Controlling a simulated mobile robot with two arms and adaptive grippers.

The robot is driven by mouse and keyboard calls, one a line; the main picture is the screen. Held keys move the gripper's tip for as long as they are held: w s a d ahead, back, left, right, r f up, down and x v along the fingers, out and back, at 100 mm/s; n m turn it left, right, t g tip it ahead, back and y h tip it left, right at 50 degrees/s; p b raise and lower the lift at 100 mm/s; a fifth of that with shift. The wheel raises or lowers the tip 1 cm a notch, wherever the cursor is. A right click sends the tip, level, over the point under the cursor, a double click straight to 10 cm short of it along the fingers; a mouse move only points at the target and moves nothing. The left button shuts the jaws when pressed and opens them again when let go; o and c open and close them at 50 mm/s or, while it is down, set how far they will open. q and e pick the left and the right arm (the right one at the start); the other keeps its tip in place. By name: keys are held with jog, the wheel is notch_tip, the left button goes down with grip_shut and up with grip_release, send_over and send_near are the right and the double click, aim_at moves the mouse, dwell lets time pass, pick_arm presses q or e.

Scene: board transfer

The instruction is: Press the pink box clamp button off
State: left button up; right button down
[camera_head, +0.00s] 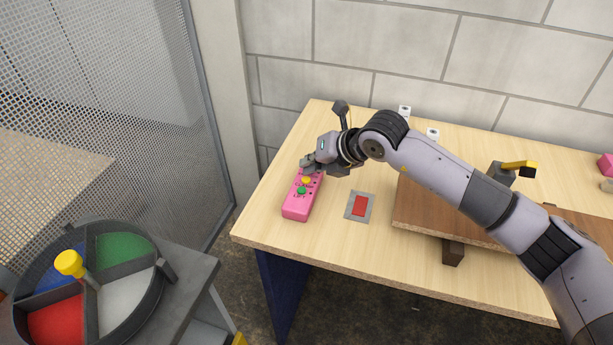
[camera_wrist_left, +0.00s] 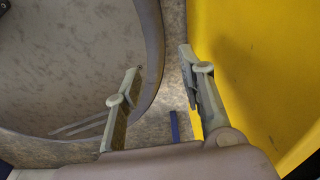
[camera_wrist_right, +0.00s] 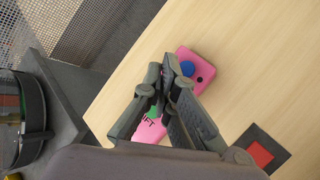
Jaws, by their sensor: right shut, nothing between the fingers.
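The pink box (camera_head: 297,208) lies near the left end of the wooden table, with a yellow button (camera_head: 306,181) and a green button (camera_head: 301,190) on top. My right gripper (camera_head: 308,165) is shut and empty, pointing down over the box's far end. In the right wrist view its fingertips (camera_wrist_right: 165,68) are together over the pink box (camera_wrist_right: 205,68), beside a blue button (camera_wrist_right: 187,73). The fingers hide the box's middle, and whether they touch it I cannot tell. My left gripper (camera_wrist_left: 160,68) is open and empty, seen only in the left wrist view.
A grey plate with a red square (camera_head: 360,206) lies right of the box. A brown board (camera_head: 425,212) rests on the table under my right arm. A round divided tray (camera_head: 150,250) stands at lower left. A mesh screen (camera_head: 165,80) is at left.

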aim_at(309, 178)
jog(key=shift+r, duration=0.15)
notch_tip(309, 178, up, 6)
jog(key=p, duration=0.2)
jog(key=shift+p, duration=0.4)
